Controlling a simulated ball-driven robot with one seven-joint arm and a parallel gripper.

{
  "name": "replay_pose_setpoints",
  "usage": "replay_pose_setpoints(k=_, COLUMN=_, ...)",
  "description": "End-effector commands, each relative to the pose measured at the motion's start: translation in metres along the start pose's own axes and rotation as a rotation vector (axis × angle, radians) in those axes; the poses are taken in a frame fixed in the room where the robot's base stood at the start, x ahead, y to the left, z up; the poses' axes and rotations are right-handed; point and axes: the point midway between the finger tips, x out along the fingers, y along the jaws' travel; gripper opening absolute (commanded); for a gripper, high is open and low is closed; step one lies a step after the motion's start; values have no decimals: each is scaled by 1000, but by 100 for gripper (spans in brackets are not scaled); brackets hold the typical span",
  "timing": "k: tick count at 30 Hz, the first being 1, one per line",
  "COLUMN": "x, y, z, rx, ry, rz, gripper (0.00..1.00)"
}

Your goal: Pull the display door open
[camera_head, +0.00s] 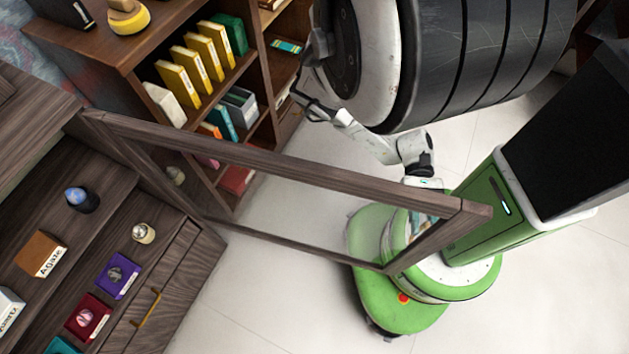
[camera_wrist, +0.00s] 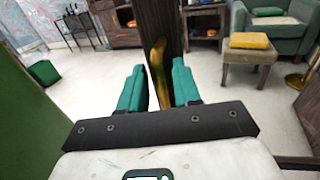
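The display door (camera_head: 290,168) is a dark wooden frame with a clear pane. It stands swung out wide from the display cabinet (camera_head: 190,265), hinged at its left end. In the wrist view, the door's dark edge (camera_wrist: 161,20) rises beyond my fingers. The brass handle (camera_wrist: 157,68) lies upright between the two teal fingers of my gripper (camera_wrist: 159,82). The fingers are apart, with a small gap showing beside the handle; whether either touches it is unclear. In the head view, my arm reaches the door's free end, and the fingers show only partly through the pane.
The open cabinet holds a blue-topped item (camera_head: 81,199), an orange-brown box (camera_head: 41,254) and a purple box (camera_head: 118,275). A drawer has a brass pull (camera_head: 149,308). A bookshelf (camera_head: 130,50) stands behind the door. Pale floor is clear below the door.

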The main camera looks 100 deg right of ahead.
Motion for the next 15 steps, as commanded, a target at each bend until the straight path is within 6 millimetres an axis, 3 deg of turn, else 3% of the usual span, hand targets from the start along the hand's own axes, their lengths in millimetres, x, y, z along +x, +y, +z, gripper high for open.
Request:
replay_pose_setpoints(k=9, x=-59, y=0, z=-5, rx=-1, ry=4, rz=0, gripper=32)
replay_pose_setpoints(k=15, x=-88, y=0, z=-3, rx=-1, ry=3, rz=-1, gripper=32)
